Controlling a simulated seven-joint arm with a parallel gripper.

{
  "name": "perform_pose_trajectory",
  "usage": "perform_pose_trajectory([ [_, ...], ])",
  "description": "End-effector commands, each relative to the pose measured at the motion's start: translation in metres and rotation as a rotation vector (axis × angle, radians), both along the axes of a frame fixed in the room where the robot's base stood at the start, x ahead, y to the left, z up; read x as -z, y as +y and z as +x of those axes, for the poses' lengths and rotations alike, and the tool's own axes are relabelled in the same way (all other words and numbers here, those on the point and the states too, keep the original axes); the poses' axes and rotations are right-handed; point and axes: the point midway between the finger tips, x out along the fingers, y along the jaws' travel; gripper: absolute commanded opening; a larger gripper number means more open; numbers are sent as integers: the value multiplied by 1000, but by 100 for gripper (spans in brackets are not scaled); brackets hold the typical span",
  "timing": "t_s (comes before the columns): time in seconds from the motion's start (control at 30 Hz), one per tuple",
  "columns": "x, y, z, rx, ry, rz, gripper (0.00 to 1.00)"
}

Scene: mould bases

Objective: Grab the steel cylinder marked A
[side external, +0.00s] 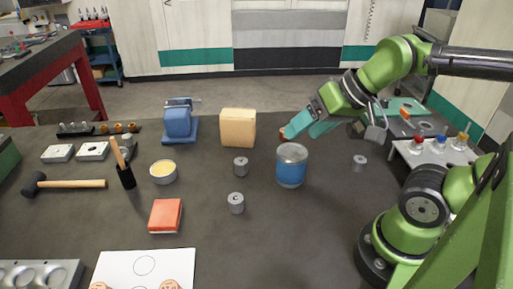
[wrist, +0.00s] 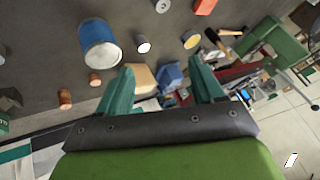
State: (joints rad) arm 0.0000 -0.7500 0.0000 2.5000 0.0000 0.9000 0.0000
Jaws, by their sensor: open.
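Three small grey steel cylinders stand on the dark table in the side view: one (side external: 240,166) behind the middle, one (side external: 236,203) nearer the front, and one (side external: 359,162) right of the blue can. Their letters are too small to read, so I cannot tell which is A. The wrist view shows a pale-topped cylinder (wrist: 143,44) and another (wrist: 162,6) at its top edge. My gripper (side external: 296,131) is above the table behind the blue can, tilted, with teal fingers. In the wrist view my gripper (wrist: 160,67) is open with nothing held between its fingers.
A blue can (side external: 291,168) stands beneath and in front of my gripper. A tan block (side external: 238,128) and a blue vise (side external: 178,122) are behind. Copper cylinders (wrist: 65,98) show in the wrist view. A red block (side external: 166,216) and mallet (side external: 70,184) lie left. The front-right centre is clear.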

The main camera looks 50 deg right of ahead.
Motion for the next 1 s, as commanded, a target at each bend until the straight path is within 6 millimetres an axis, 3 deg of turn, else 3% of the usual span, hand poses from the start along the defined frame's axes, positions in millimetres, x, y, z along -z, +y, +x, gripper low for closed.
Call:
perform_pose_trajectory([
  [0.43, 0, 0, 0, 0, 1, 0, 72],
  [0.57, 11, 0, 4, -2, 49, 1, 72],
  [0.77, 20, -4, 46, 1, 189, -11, 72],
  [1.0, 39, -15, 120, 47, 393, -36, 72],
])
